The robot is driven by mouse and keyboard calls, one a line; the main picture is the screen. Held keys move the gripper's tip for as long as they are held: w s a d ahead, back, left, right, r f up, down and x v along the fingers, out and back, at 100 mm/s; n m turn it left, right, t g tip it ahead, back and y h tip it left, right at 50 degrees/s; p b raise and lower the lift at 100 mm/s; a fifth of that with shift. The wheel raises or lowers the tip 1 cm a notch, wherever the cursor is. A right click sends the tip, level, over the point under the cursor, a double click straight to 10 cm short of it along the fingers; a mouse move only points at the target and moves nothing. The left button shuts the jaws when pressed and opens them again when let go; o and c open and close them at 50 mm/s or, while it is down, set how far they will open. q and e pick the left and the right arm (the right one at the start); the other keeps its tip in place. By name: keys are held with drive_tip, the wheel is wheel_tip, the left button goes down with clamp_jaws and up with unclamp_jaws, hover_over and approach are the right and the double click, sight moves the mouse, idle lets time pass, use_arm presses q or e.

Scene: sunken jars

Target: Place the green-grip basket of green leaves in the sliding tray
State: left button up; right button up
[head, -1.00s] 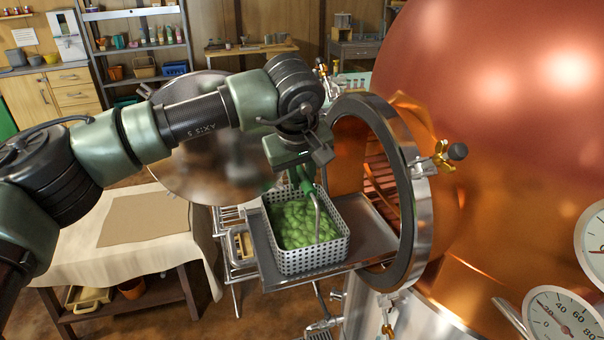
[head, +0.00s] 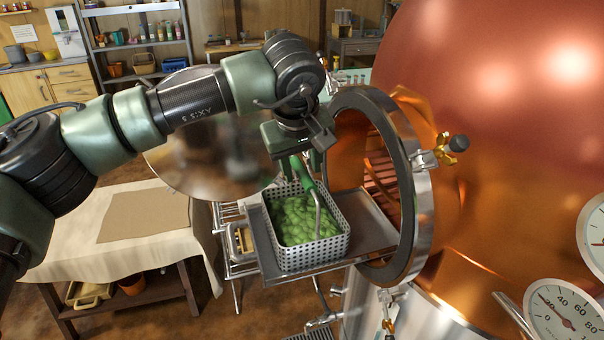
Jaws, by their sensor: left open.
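The basket (head: 314,255) is a perforated metal box full of green leaves (head: 300,222). It stands upright on the sliding tray (head: 372,236), which sticks out of the round opening of the copper vessel. The basket's handle has a green grip (head: 303,173) and stands up over the leaves. My left gripper (head: 305,163) is open at the top of the green grip. Its fingers are partly hidden, so I cannot tell if they touch the grip. My right gripper is not in view.
The copper vessel (head: 480,110) fills the right side, with its thick metal door ring (head: 425,215) close beside the tray. A cloth-covered table (head: 80,250) stands at left. A wire stand (head: 232,275) is under the tray's left side. Gauges (head: 562,312) sit at lower right.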

use_arm(q)
drive_tip(key=b+v, duration=0.2)
drive_tip(key=v, duration=0.8)
drive_tip(key=shift+r, duration=0.1)
